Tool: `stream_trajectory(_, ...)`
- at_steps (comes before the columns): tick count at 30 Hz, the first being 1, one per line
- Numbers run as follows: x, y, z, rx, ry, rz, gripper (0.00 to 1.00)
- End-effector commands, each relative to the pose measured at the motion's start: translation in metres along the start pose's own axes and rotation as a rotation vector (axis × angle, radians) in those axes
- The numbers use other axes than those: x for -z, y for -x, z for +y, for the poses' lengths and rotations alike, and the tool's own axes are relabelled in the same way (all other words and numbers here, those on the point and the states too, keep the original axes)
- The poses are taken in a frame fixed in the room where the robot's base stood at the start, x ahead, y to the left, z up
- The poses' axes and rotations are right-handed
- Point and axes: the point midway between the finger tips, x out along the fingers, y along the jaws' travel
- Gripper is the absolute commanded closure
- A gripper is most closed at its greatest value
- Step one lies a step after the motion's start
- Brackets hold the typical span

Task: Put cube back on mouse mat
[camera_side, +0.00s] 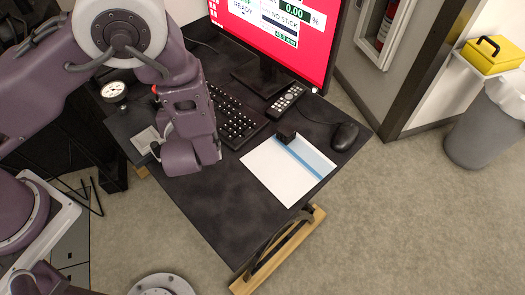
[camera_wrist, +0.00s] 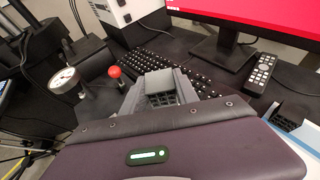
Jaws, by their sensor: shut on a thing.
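My gripper (camera_wrist: 160,88) shows just beyond the wrist housing in the wrist view. It is shut on a grey, ribbed block, partly hidden between the fingers; I take this to be the cube (camera_wrist: 161,98). In the side view my purple wrist hides the fingers and what they hold, over the desk's left part. A white sheet with a blue band, apparently the mouse mat (camera_side: 277,176), lies on the desk to the right of my wrist. A small black block (camera_side: 285,134) sits at its far edge and also shows in the wrist view (camera_wrist: 286,120).
A keyboard (camera_side: 236,117), a remote (camera_side: 285,101) and a monitor (camera_side: 281,35) stand behind the mat. A black mouse (camera_side: 344,136) lies to its right. A dial gauge (camera_side: 113,91) and red knob (camera_wrist: 114,71) are on the left. The desk's front is clear.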

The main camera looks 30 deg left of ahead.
Motion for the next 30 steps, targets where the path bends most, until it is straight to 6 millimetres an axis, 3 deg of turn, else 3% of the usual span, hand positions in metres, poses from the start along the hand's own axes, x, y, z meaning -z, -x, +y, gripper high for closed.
stream_trajectory(3,0.016,0.016,-0.064,0.224,-0.091,0.001,1.00)
stream_trajectory(6,0.029,0.036,-0.110,0.389,-0.158,0.001,1.00)
stream_trajectory(10,0.040,0.058,-0.146,0.523,-0.215,0.000,1.00)
stream_trajectory(14,0.054,0.064,-0.159,0.572,-0.240,0.000,1.00)
stream_trajectory(25,0.125,0.035,-0.159,0.574,-0.240,0.001,1.00)
stream_trajectory(30,0.138,0.029,-0.160,0.575,-0.237,0.000,1.00)
